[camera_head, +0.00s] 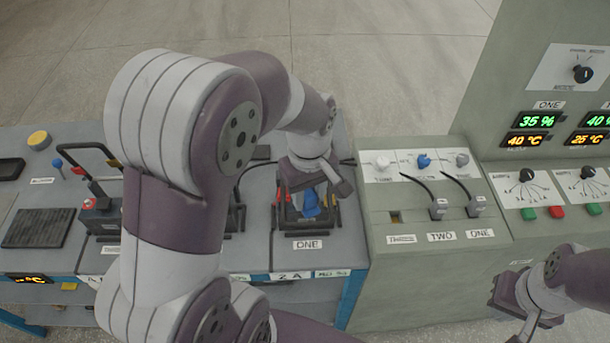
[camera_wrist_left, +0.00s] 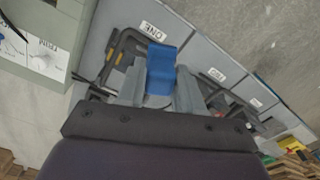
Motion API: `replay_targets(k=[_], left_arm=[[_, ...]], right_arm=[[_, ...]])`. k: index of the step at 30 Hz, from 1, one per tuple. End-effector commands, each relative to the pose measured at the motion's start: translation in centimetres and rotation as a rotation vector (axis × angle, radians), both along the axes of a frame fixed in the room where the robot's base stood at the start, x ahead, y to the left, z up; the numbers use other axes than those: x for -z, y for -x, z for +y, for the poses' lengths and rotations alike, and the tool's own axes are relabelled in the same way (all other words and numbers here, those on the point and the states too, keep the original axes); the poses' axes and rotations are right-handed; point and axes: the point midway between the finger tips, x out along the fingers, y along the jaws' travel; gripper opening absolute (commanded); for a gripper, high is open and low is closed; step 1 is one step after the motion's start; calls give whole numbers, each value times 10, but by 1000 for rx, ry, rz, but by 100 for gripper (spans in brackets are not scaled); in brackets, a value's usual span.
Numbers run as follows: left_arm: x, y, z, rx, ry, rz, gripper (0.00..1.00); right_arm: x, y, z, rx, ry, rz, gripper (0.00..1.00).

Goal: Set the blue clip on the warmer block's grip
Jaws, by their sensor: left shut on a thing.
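My left gripper (camera_head: 314,186) is shut on the blue clip (camera_head: 311,203), which also shows between its fingers in the left wrist view (camera_wrist_left: 160,72). The clip is over the block labelled ONE (camera_head: 288,213), within the outline of its dark grip. The grip (camera_wrist_left: 112,62) shows beside the fingers in the wrist view; I cannot tell whether the clip touches it. The display under ONE (camera_head: 527,139) reads 35 % and 40 °C; the one beside it reads 25 °C. My right gripper (camera_head: 515,312) is at the lower right, its jaw opening unclear.
Another block with a black handle (camera_head: 100,215) and red part stands left on the bench, partly behind my left arm. Right of block ONE is a console (camera_head: 400,270) with knobs and cabled plugs labelled TWO (camera_head: 438,209) and ONE (camera_head: 476,206). A tall panel stands behind.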

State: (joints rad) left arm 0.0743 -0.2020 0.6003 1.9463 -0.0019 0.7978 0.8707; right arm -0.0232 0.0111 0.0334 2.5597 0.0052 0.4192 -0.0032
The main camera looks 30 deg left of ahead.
Motion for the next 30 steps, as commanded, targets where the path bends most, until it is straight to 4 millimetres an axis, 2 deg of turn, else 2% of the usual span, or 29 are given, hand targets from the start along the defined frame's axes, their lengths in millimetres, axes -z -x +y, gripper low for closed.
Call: replay_targets(k=[6, 12, 15, 21, 30], left_arm=[[35, -52, 31, -3, 1, 6, 6], [61, -88, 52, -1, 0, 3, 6], [69, -93, 55, 0, 0, 3, 6], [103, -93, 55, 1, 0, 4, 6], [108, -93, 55, 0, -1, -1, 6]], right_arm=[[-14, 0, 0, 0, 0, 0, 0], [-20, 0, 0, 0, 0, 0, 0], [-22, 0, 0, 0, 0, 0, 0], [-30, 0, 0, 0, 0, 0, 0], [-28, 0, 0, 0, 0, 0, 0]])
